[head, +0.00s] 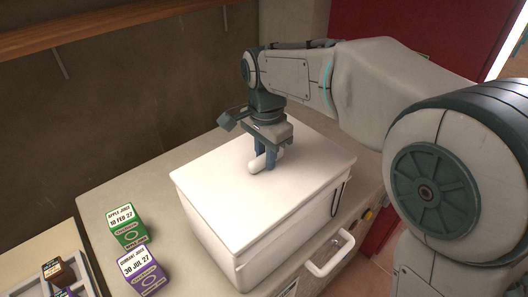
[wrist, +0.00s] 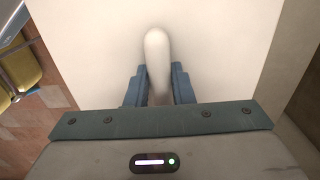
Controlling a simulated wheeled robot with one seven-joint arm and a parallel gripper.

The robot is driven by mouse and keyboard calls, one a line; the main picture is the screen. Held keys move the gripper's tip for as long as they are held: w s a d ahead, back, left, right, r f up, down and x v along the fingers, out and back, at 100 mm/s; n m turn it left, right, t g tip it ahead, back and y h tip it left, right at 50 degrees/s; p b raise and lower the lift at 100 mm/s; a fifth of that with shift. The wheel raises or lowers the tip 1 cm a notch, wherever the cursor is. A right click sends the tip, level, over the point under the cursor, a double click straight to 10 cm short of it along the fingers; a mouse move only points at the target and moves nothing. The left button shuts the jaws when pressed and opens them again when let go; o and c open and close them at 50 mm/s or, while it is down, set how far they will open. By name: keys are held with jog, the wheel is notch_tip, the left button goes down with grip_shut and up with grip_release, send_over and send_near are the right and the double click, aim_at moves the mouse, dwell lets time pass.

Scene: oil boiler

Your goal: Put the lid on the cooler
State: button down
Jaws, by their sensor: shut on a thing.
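The white cooler (head: 285,237) stands on the counter. Its flat white lid (head: 302,178) lies across the top, and its edges look roughly in line with the cooler walls. I cannot tell whether it is fully seated. My gripper (head: 265,163) points down at the lid and is shut on its rounded white handle (wrist: 157,48). In the wrist view the two blue fingers of my gripper (wrist: 158,84) stand on either side of the handle, with the lid (wrist: 215,45) filling the middle. The inside of the cooler is hidden.
A green juice carton (head: 127,226) and a purple carton (head: 142,271) stand left of the cooler on the counter (head: 110,190). A divided tray (head: 88,270) holds small items at the lower left. A white bar handle (head: 331,256) sticks out at the front.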

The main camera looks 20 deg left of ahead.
jog(key=shift+f, duration=0.35)
jog(key=c, duration=1.5)
grip_release()
jog(key=shift+c, duration=0.2)
notch_tip(320, 180, up, 11)
jog(key=p, duration=0.8)
jog(key=shift+p, duration=0.35)
jog(key=shift+s, duration=0.1)
